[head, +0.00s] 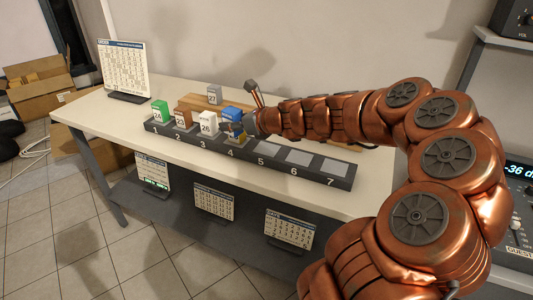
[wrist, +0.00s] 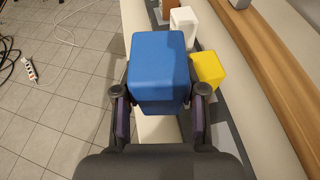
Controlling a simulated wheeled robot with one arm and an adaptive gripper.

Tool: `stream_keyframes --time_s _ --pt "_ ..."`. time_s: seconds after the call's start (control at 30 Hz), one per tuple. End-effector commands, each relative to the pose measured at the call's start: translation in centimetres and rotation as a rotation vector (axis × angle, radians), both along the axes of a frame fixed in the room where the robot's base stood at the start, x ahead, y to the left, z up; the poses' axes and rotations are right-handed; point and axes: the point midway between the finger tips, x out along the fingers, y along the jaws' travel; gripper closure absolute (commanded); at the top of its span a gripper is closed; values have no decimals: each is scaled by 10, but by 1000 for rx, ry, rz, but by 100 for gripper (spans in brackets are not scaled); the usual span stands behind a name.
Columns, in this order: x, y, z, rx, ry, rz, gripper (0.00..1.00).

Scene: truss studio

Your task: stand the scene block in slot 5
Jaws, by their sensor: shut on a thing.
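My gripper (wrist: 160,105) is shut on a blue block (wrist: 158,70), with a finger on each side of it. In the head view the blue block (head: 231,114) shows near slot 4, left of my wrist; I cannot read a label on it. The dark numbered rack (head: 320,179) runs along the table. Slot 5 (head: 268,148) shows a bare pale pad. A green block (head: 160,111) stands in slot 1, a brown block (head: 182,117) in slot 2 and a white block (head: 208,123) in slot 3. A yellow block (wrist: 208,69) is beside the blue one, mostly hidden in the head view.
A wooden board (head: 190,102) lies behind the rack, with a grey block (head: 214,94) marked 27. A calendar sheet (head: 123,66) stands at the table's left end. Slots 6 (head: 299,157) and 7 (head: 334,167) are bare. More calendars stand on the lower shelf.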

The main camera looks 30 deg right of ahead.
Motion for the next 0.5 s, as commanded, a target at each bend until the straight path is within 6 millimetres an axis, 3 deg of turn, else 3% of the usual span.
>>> stream_keyframes --time_s 0.17,0.5 --pt "-37 -16 -12 -2 1 40 97" --pt "-111 -23 -27 -2 2 134 97"
